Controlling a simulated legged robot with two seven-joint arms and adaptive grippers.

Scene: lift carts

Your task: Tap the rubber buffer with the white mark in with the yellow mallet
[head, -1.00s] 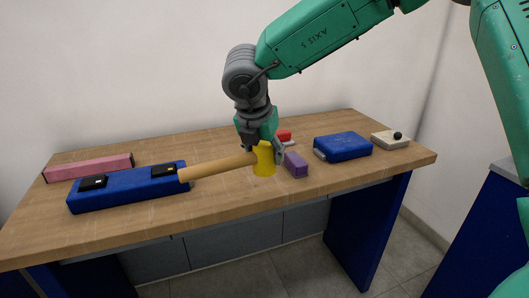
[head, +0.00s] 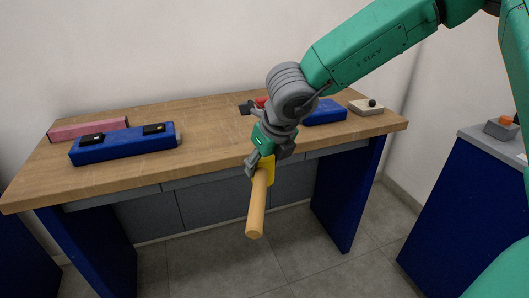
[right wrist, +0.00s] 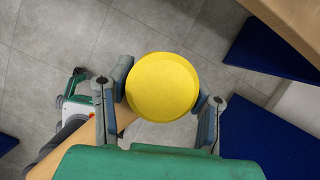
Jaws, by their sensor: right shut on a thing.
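The mallet has a yellow head (head: 267,172) and a wooden handle (head: 257,205). My right gripper (head: 260,163) is shut on the mallet head, just in front of the table's front edge, with the handle pointing down and towards me. In the right wrist view the round yellow face (right wrist: 162,87) sits between both fingers. A long blue block (head: 124,147) on the left of the table bears two black rubber buffers, a left one (head: 92,139) and a right one (head: 154,128). Their marks are too small to tell which is white. My left gripper is out of view.
A pink block (head: 88,128) lies behind the blue block. A red item (head: 262,102) is partly hidden by my arm. The table's (head: 205,150) middle is clear.

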